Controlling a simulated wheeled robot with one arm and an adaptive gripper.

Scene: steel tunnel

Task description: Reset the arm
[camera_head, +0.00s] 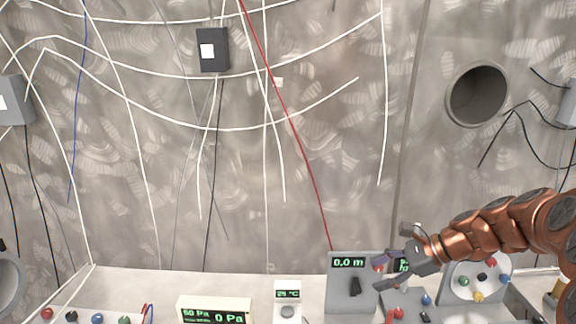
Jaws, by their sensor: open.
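My copper-coloured arm (505,222) reaches in from the right edge of the head view. It ends in my dark grey gripper (392,257), which points left. The gripper is open, with its fingers spread and nothing seen between them. It hangs in front of the upper right of a grey panel (340,291) reading "0.0 m". It partly hides a second display (402,266) beside that panel. I cannot tell whether the fingers touch the panel.
Cables hang on the steel wall around a dark box (213,50). A round opening (477,94) is at upper right.

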